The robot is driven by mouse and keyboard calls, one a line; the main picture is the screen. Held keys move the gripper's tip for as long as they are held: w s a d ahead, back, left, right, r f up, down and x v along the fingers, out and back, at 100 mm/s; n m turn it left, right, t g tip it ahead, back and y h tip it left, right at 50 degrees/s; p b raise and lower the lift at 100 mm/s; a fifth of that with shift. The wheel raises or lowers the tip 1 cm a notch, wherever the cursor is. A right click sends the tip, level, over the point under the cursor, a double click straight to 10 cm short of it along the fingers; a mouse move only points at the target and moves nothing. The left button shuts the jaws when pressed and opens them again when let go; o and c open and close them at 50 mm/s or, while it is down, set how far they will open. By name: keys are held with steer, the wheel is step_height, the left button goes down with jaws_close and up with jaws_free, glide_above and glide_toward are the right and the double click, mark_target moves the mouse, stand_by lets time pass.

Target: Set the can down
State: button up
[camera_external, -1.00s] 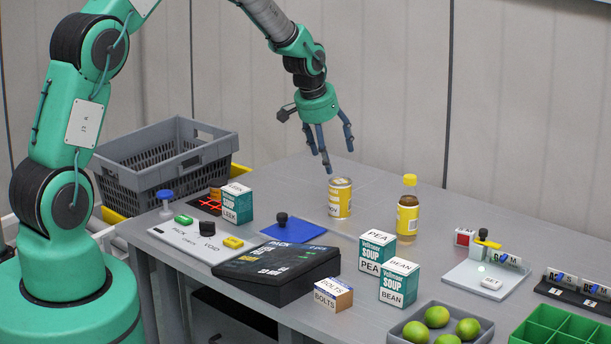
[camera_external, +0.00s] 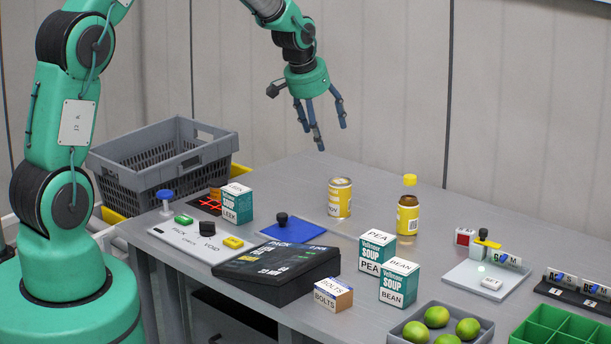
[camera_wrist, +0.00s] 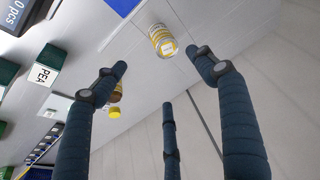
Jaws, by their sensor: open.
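The can (camera_external: 340,198) has a yellow and white label and a silver top. It stands upright on the grey table, left of the bottle with the yellow cap (camera_external: 408,207). My gripper (camera_external: 320,128) is open and empty, above and slightly left of the can, clear of it. In the wrist view the can (camera_wrist: 163,41) lies ahead of the spread fingers, touching none of them.
A blue pad (camera_external: 292,231) with a black knob lies left of the can. Soup boxes (camera_external: 399,283) stand in front, beside a black display unit (camera_external: 276,272). A grey crate (camera_external: 165,165) is at the back left. The table behind the can is clear.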

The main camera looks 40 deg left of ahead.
steer(key=s+d+r, duration=0.2)
steer(key=s+r, duration=1.8)
steer(key=s, duration=0.3)
steer(key=s+d+r, duration=0.1)
steer(key=s, duration=1.2)
steer(key=s+r+t, duration=0.1)
steer(key=s, duration=1.2)
steer(key=shift+s+d+r, duration=0.2)
steer(key=shift+d+r, duration=0.1)
steer(key=shift+d, duration=0.05)
steer(key=shift+f, duration=0.1)
step_height(320, 180, down, 4)
steer(key=b, duration=0.4)
steer(key=shift+f, duration=0.15)
